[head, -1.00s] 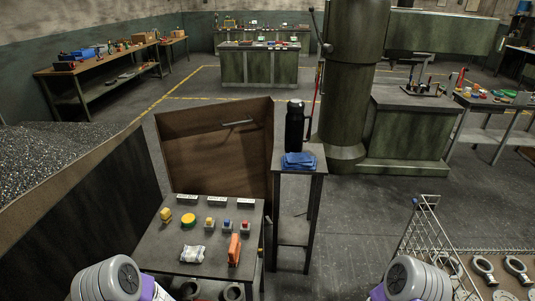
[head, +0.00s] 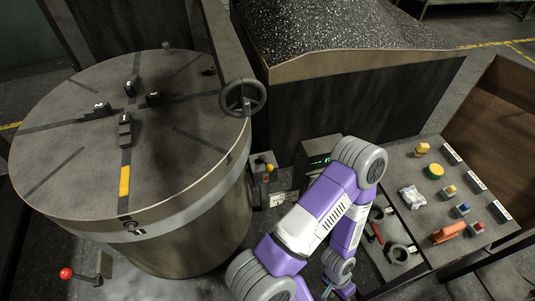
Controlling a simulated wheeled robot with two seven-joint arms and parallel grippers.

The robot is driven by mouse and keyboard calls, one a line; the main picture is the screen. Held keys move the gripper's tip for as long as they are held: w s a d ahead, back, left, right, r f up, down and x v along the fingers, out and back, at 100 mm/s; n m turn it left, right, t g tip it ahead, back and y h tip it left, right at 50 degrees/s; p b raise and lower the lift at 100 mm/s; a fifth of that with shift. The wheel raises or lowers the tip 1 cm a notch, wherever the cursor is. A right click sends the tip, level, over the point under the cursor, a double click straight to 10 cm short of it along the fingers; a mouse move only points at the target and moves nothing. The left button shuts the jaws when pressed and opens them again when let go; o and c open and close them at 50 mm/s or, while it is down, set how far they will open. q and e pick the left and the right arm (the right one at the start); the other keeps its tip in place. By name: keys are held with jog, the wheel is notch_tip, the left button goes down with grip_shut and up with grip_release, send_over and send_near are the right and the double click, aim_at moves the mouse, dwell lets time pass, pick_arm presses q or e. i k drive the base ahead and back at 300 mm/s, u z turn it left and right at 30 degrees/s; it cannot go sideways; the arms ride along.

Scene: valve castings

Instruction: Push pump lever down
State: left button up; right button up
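A lever with a red ball knob (head: 66,273) sticks out from a small grey block at the lower left, beside the big round drum table. A second small lever with a yellow knob (head: 268,167) is on a grey box right of the drum. I cannot tell from the view which is the pump lever. One purple and white arm of mine, seemingly the left, bends through the lower middle. Its gripper (head: 330,291) is only partly visible at the bottom edge, apart from both levers, and its fingers cannot be made out. My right gripper is out of view.
The round drum table (head: 75,180) with black clamps and a handwheel (head: 242,97) fills the left. A bin of dark grit (head: 330,30) stands behind. A bench (head: 405,215) with coloured buttons, a crumpled packet (head: 411,197) and an orange tool (head: 448,232) is at right.

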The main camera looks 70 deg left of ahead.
aim_at(269, 168)
jog(key=u, duration=1.65)
jog(key=k, duration=0.3)
jog(key=u, duration=0.8)
jog(key=i, duration=0.7)
jog(key=u, duration=0.75)
